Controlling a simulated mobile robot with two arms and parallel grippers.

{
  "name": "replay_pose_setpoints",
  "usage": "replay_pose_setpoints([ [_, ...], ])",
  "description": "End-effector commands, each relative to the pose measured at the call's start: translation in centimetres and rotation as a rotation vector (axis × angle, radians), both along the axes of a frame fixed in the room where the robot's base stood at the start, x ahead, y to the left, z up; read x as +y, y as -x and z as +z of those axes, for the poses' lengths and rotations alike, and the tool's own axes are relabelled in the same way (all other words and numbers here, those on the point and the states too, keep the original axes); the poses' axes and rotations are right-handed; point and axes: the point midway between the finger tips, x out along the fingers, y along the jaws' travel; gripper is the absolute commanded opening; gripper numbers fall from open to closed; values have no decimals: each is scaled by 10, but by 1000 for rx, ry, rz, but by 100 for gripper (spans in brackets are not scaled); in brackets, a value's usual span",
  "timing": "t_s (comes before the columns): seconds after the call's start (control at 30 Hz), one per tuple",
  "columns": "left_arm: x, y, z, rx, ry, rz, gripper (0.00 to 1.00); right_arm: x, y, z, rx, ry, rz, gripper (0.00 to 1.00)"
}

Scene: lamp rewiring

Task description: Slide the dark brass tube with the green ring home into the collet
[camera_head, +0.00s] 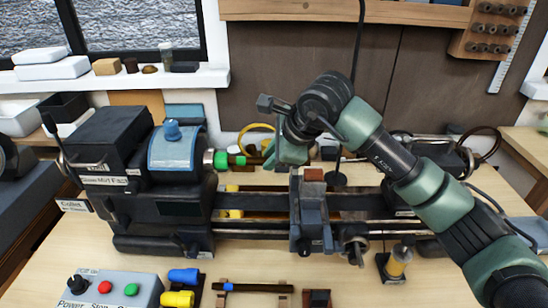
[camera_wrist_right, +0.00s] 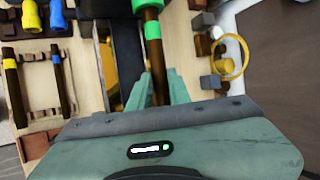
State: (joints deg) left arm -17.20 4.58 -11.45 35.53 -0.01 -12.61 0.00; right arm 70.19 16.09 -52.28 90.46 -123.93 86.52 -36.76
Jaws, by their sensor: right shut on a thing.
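The dark brass tube (camera_wrist_right: 155,60) lies in my right gripper (camera_wrist_right: 158,88), whose two green fingers are shut around it. Its green ring (camera_head: 240,160) shows between my fingers and the collet, and also in the wrist view (camera_wrist_right: 152,31). The collet nose (camera_head: 208,161) sits on the right side of the headstock, with a wider green band (camera_head: 221,160) in front of it. A short stretch of tube separates the ring from this band. The tube looks roughly in line with the collet. How deep its end reaches is hidden. My left gripper is not in view.
The lathe's dark headstock (camera_head: 105,145) stands left. The carriage with its tool post (camera_head: 312,205) stands below and right of my right gripper. A blue-ringed tube (camera_head: 262,288) lies on a rack in front, near blue and yellow caps (camera_head: 183,276). A yellow loop (camera_wrist_right: 233,62) lies behind the lathe.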

Motion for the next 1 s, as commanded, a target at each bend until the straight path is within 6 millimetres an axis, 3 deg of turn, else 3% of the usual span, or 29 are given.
replay_pose_setpoints([
  [0.8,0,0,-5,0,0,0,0,17,0,1,-1,-1,0,0],
  [0.83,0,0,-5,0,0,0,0,17,0,1,-1,-1,0,21],
  [0.9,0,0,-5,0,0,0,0,17,0,1,-1,-1,0,41],
  [1.0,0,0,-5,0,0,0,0,17,0,1,-1,-1,0,44],
])
